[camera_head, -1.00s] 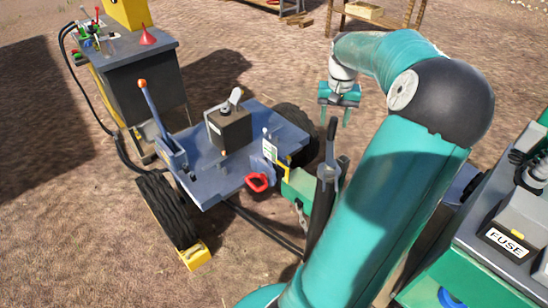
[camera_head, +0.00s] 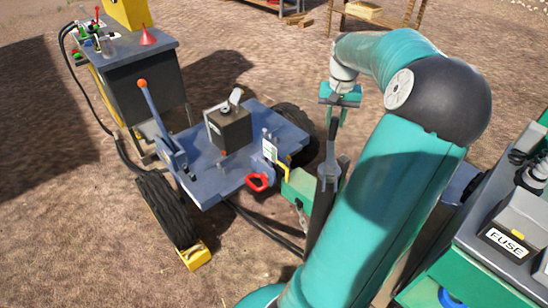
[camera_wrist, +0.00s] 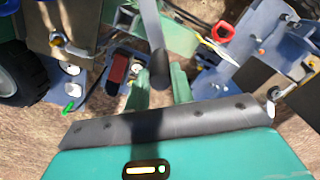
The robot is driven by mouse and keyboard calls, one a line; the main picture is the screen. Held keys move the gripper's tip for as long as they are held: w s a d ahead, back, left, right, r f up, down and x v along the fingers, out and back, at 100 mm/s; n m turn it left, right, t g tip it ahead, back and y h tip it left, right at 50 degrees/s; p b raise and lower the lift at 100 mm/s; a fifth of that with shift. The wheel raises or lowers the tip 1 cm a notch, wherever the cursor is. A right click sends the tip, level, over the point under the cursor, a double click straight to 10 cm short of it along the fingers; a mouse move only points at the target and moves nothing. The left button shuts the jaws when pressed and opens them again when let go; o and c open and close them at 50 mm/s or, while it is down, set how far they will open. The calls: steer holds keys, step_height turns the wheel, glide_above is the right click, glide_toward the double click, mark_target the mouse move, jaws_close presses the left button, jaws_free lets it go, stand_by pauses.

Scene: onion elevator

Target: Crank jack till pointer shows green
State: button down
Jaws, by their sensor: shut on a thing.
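The jack (camera_head: 319,205) is a dark upright post with a grey head, beside the blue trolley and partly hidden by my arm. Its grey crank arm (camera_head: 331,138) stands up from the head. My gripper (camera_head: 337,115) is at the crank's top end. In the wrist view the crank arm (camera_wrist: 150,22) comes down from the top edge, and its dark handle (camera_wrist: 159,72) lies between my two green fingers, which are shut on it. A small plate (camera_head: 270,150) with white and green on it stands at the trolley edge; I cannot make out a pointer there.
The blue trolley (camera_head: 215,180) carries a dark box (camera_head: 229,130), an orange-knobbed lever (camera_head: 152,108) and a red handle (camera_head: 257,183). A yellow chock (camera_head: 195,256) sits by its wheel. A grey FUSE box (camera_head: 508,242) is at right. A dark cabinet (camera_head: 147,85) stands behind left.

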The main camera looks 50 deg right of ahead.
steer(key=shift+s+d+m, duration=0.35)
steer(key=shift+s+m, duration=0.25)
steer(key=shift+s, duration=0.05)
steer(key=shift+s+d+m, duration=0.25)
steer(key=shift+s+m, duration=0.55)
steer(key=shift+s+d+m, duration=0.15)
steer(key=shift+s+m, duration=0.65)
steer(key=shift+s, duration=0.05)
steer(key=shift+f, duration=0.1)
steer(key=shift+s+m, duration=0.75)
steer(key=shift+m, duration=0.05)
